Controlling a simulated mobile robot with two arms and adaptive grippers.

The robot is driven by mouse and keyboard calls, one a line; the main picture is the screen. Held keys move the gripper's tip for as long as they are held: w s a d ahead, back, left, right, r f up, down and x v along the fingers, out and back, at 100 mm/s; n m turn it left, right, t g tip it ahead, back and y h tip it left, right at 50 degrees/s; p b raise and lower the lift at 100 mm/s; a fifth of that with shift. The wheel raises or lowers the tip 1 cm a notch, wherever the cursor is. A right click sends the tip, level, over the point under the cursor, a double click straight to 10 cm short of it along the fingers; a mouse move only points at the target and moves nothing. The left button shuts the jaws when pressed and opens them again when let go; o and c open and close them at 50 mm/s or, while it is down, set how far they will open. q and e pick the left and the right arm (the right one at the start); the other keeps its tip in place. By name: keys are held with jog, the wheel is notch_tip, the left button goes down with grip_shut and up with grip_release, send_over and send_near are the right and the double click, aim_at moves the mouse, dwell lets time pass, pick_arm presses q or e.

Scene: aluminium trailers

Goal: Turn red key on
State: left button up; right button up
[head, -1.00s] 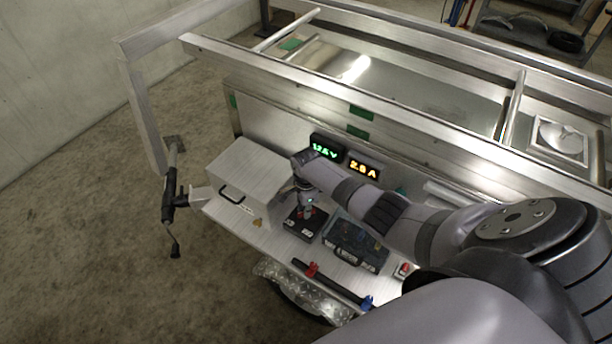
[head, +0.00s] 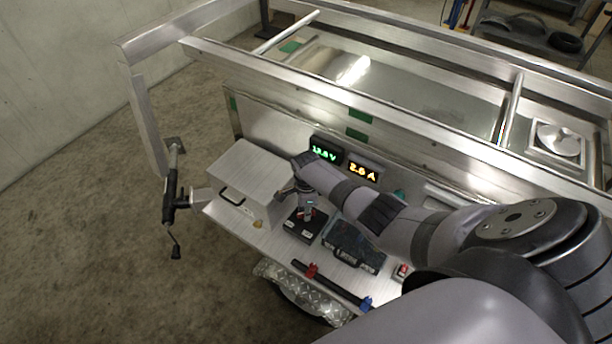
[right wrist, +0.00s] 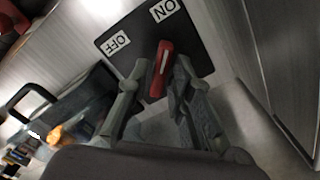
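The red key (right wrist: 158,72) stands on a black plate (right wrist: 196,38) with white ON and OFF labels. In the right wrist view its far end points roughly toward the ON label. My right gripper (right wrist: 160,76) has one finger on each side of the key, with a narrow gap visible on both sides, so it looks open around it. In the head view the right gripper (head: 307,207) is small and points down over the black plate (head: 303,224); the key is mostly hidden there. My left gripper is not in view.
A metal box with a black handle (head: 232,197) stands left of the plate. A dark case (head: 352,245) lies close on the right. Behind are a green-lit display (head: 325,152) and an amber-lit display (head: 362,171). A black bar with red and blue parts (head: 335,287) lies along the front.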

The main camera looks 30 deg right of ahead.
jog(key=shift+o, duration=0.9)
notch_tip(320, 180, up, 12)
dwell(0.4)
